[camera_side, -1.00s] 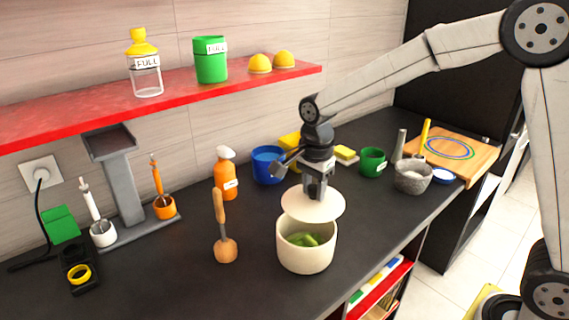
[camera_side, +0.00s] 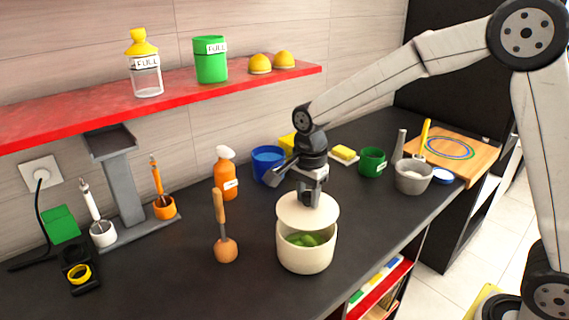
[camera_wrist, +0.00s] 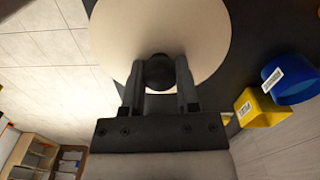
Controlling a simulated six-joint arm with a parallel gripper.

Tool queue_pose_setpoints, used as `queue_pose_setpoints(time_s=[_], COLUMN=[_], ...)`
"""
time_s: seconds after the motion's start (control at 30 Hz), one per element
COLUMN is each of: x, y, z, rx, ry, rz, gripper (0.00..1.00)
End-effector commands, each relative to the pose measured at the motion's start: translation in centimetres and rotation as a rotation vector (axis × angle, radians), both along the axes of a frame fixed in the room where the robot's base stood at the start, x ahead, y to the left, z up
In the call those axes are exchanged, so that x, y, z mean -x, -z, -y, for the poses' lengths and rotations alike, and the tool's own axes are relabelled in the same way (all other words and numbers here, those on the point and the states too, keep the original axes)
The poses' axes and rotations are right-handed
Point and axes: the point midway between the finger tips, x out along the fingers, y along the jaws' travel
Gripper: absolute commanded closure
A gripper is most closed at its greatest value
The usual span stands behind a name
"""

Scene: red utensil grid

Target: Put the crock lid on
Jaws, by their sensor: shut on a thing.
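In the wrist view the two fingers close on the black knob (camera_wrist: 159,72) in the middle of the lid (camera_wrist: 160,28). The lid hides the crock in the wrist view.
A wooden-handled utensil (camera_side: 224,240) stands left of the crock, with an orange spray bottle (camera_side: 225,178) behind it. A blue container (camera_side: 267,166) is behind my gripper. A green cup (camera_side: 372,162) and grey mortar (camera_side: 412,177) stand to the right. The counter's front edge is close to the crock.

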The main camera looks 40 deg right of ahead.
Motion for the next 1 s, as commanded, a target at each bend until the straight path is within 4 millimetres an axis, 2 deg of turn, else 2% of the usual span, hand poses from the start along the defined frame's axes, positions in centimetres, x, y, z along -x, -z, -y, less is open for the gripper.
queue_pose_setpoints(time_s=[0.5,1.0], x=[0.0,0.0], y=[3.0,3.3], z=[0.0,0.0], rx=[0.000,0.000], ry=[0.000,0.000], rz=[0.001,0.002], gripper=[1.00,1.00])
